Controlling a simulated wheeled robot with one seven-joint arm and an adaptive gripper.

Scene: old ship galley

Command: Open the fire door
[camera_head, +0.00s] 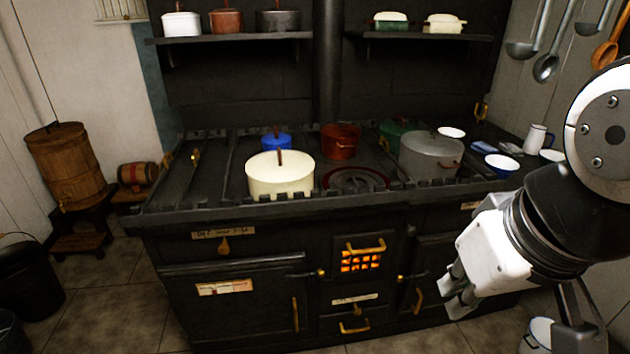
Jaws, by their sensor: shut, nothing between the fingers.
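The fire door (345,264) is a small dark door in the middle of the black stove's front. The door looks closed. My gripper (452,302) is at the right, in front of the stove, pointing left and down. It is shut and empty. It appears apart from the fire door, to its right and lower, and partly covers the right oven door (432,262).
Pots stand on the stove top, including a cream pot (280,177) and a grey pot (430,155). A rail (330,203) runs along the stove's front edge. The floor (115,300) at left is partly clear.

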